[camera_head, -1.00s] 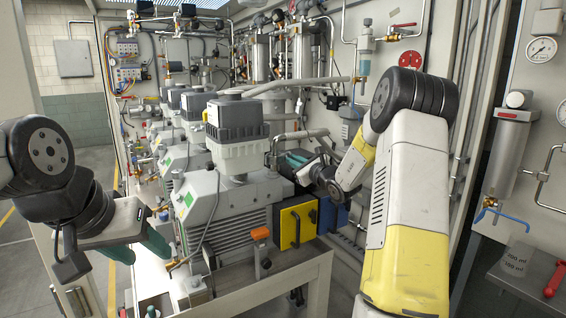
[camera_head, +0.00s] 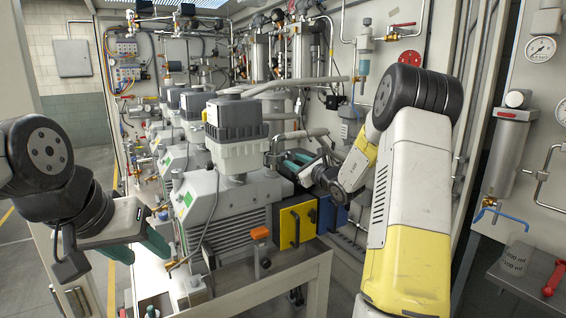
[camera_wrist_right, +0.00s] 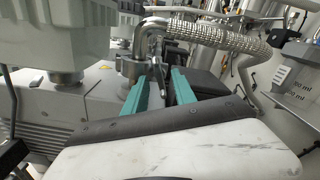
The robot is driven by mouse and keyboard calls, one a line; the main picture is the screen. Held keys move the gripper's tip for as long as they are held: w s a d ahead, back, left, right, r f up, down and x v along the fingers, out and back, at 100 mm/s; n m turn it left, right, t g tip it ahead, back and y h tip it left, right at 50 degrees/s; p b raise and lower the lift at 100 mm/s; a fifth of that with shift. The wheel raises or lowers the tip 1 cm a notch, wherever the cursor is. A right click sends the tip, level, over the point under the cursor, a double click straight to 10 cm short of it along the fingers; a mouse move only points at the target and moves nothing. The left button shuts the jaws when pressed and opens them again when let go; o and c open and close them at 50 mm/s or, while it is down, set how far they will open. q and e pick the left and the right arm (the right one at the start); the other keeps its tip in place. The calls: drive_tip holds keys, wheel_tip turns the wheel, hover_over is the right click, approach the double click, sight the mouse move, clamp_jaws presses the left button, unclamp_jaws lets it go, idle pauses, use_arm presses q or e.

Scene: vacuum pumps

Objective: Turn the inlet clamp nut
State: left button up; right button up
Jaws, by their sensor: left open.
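The nearest grey vacuum pump (camera_head: 236,200) stands on a bench in the middle of the head view. Its metal inlet fitting (camera_wrist_right: 131,68) shows in the right wrist view, with a pipe elbow above it. A small metal clamp nut part (camera_wrist_right: 157,70) stands at the fitting's right side. My right gripper (camera_wrist_right: 160,82) has its two teal fingers apart, one on each side of this part; contact cannot be told. My left gripper (camera_head: 152,248) is open and empty, left of the pump.
A braided metal hose (camera_wrist_right: 215,37) runs right from the inlet elbow. A yellow box (camera_head: 297,226) and a blue box (camera_head: 332,213) sit beside the pump. More pumps (camera_head: 172,130) stand behind. Pipes and gauges line the wall. The floor at left is free.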

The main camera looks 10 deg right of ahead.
drive_tip(key=shift+s+d, duration=0.15)
drive_tip(key=shift+s, duration=0.25)
drive_tip(key=v, duration=0.6)
idle(0.4)
drive_tip(key=n, duration=3.5)
drive_tip(key=shift+w+a, duration=0.25)
drive_tip(key=shift+w, duration=0.05)
